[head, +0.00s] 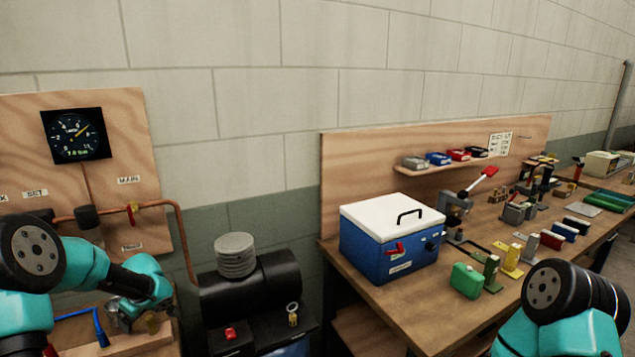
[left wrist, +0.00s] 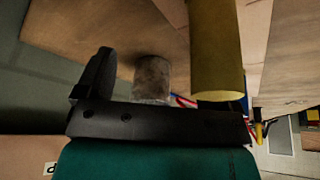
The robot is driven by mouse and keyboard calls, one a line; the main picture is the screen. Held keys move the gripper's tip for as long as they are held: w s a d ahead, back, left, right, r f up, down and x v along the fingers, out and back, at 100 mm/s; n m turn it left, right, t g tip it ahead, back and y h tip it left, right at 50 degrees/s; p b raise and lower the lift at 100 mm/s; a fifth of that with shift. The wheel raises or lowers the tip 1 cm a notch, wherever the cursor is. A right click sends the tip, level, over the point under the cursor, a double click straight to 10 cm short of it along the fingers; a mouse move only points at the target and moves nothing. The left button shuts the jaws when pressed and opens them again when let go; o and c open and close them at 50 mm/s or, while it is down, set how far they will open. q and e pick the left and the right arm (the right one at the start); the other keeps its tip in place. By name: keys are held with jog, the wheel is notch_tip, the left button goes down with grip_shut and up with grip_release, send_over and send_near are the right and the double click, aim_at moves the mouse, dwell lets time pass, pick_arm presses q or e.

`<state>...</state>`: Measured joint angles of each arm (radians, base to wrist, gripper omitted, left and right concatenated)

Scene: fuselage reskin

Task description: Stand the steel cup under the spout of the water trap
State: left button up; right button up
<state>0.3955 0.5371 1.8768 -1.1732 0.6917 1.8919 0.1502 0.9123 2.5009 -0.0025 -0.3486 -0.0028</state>
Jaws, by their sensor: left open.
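My left gripper (head: 136,306) is low at the left of the head view, over a wooden bench, partly hidden by its own wrist. In the left wrist view its dark jaw (left wrist: 92,80) stands open. A grey worn cylinder, probably the steel cup (left wrist: 152,76), shows beyond the jaws, apart from the visible finger. In the head view a grey rounded metal thing (head: 116,311) shows beside the gripper; I cannot tell if it is the cup. A brass-coloured cylinder (left wrist: 216,55) hangs close in the wrist view, perhaps part of the water trap. No spout is clear. My right gripper is out of view.
A copper pipe (head: 165,204) with a red valve handle (head: 132,211) runs above the left bench, below a gauge (head: 76,135). A blue handle or hose (head: 99,328) lies by the gripper. A black compressor (head: 250,288) and a workbench with a blue cooler (head: 372,248) stand to the right.

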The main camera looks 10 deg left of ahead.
aim_at(115, 304)
pick_arm(q)
jog(key=shift+s+d, duration=0.25)
jog(key=shift+d, duration=0.75)
jog(key=a, duration=0.3)
jog(key=w+a, duration=0.1)
jog(key=a, duration=0.3)
jog(key=w+a, duration=0.1)
jog(key=a, duration=0.3)
jog(key=shift+w, duration=0.15)
jog(key=shift+x, duration=1)
jog(key=shift+w+a+r, duration=0.1)
jog(key=shift+a+r, duration=0.05)
jog(key=shift+r, duration=0.75)
jog(key=d, duration=0.2)
jog(key=s+d, duration=0.1)
jog(key=d, duration=0.5)
jog(key=shift+s+r, duration=0.35)
notch_tip(115, 304, up, 7)
jog(key=shift+f, duration=0.25)
jog(key=shift+r, duration=0.1)
